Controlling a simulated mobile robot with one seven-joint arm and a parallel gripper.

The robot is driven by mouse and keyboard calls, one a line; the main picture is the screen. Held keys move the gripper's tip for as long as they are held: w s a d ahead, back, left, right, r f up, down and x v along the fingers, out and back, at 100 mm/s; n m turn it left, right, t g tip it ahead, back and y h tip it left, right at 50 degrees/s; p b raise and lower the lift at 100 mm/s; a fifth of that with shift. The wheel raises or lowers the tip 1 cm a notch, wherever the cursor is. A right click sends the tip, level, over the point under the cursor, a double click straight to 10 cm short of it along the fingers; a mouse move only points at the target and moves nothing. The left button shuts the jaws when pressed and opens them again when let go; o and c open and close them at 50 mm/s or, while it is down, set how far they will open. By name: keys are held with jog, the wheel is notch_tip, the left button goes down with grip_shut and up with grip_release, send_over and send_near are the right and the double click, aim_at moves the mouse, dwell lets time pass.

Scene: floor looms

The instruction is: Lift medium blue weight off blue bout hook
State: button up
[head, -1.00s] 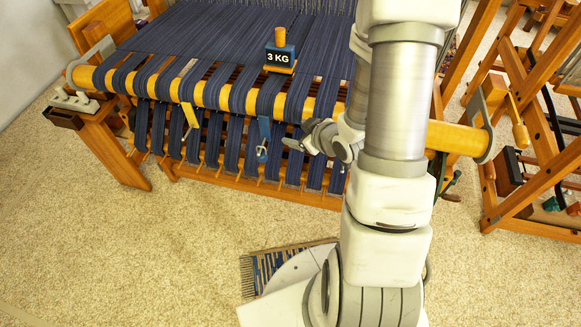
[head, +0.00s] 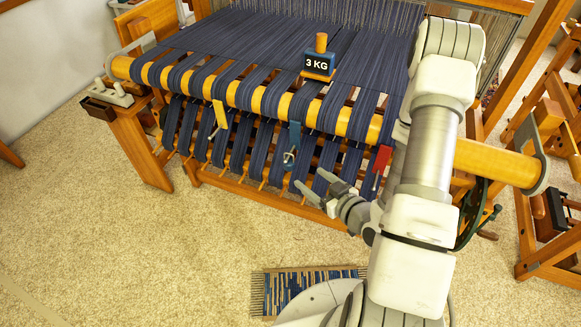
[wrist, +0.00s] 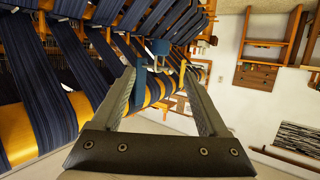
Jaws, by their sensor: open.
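A blue weight marked 3 KG (head: 317,65), with an orange knob, stands upright on the dark blue warp of the loom. A blue bout hook (head: 294,136) with a metal end hangs at the front beam, apart from that weight. My gripper (head: 308,180) is open and empty, below and slightly right of the blue hook in the head view. In the wrist view, my open gripper (wrist: 160,72) has a blue cylindrical piece (wrist: 160,47) beyond the gap between its fingertips; I cannot tell whether this is the weight. The blue hook shows partly beside the left finger there.
A yellow hook (head: 220,114) hangs left of the blue one and a red hook (head: 382,160) hangs to its right, close to my arm. The wooden front beam (head: 473,161) spans the loom. A patterned mat (head: 300,287) lies on the open carpet.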

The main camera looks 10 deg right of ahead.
aim_at(292, 166)
jog(key=b+x, duration=0.2)
jog(key=b, duration=0.1)
jog(key=b+x, duration=0.2)
jog(key=b, duration=0.1)
jog(key=b+x, duration=0.2)
jog(key=b, duration=0.2)
jog(key=shift+w+a+f, duration=0.1)
jog(key=shift+w+f, duration=0.05)
jog(key=shift+f, duration=0.25)
jog(key=b+x, duration=0.2)
jog(key=x, duration=0.6)
jog(key=shift+w+r, duration=0.15)
jog(key=shift+w, duration=0.05)
jog(key=shift+a, duration=0.1)
grip_shut()
jog(key=shift+r, duration=0.15)
jog(key=shift+r, duration=0.4)
